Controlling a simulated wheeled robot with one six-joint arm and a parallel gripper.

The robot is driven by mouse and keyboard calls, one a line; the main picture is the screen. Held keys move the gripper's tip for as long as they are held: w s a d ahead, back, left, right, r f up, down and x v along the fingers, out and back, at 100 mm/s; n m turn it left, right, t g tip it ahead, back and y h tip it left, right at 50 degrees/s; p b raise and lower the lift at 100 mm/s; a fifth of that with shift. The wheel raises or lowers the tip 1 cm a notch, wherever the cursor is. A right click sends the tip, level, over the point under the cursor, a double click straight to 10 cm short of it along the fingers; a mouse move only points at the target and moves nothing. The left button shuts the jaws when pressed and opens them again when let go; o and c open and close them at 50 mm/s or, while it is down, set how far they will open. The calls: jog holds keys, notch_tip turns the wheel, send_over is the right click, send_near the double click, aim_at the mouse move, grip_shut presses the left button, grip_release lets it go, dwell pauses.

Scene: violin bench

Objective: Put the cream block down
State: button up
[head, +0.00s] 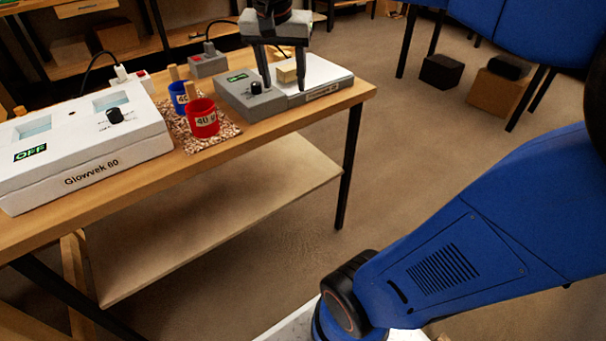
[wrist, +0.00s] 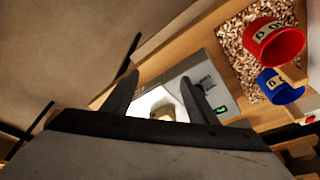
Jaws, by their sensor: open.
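The cream block (head: 287,73) sits on the white top of a hot-plate-like device (head: 317,76) at the right end of the bench. In the wrist view the block (wrist: 163,114) shows low between the fingers, partly hidden by the gripper body. My gripper (head: 277,84) is open above the device, one finger on each side of the block with gaps showing. The wrist view also shows the two spread fingers of my gripper (wrist: 160,85). Whether the block rests fully flat is hard to tell.
A red cup (head: 203,120) and a blue cup (head: 181,97) stand on a speckled mat (head: 228,131) left of the device. A white "Glowvek 80" unit (head: 82,143) reading OFF fills the bench's left. A grey box with a red switch (head: 208,62) stands behind.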

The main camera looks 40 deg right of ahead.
jog(key=s+a+f+n+t+y, duration=0.1)
jog(key=s+f+n, duration=0.3)
jog(key=s+f, duration=0.4)
jog(key=s+a+f+n+t+y, duration=0.1)
jog(key=s+a+f+n, duration=0.3)
jog(key=s+f, duration=0.3)
jog(key=shift+s+a+f+n, duration=0.35)
jog(key=shift+n, duration=0.25)
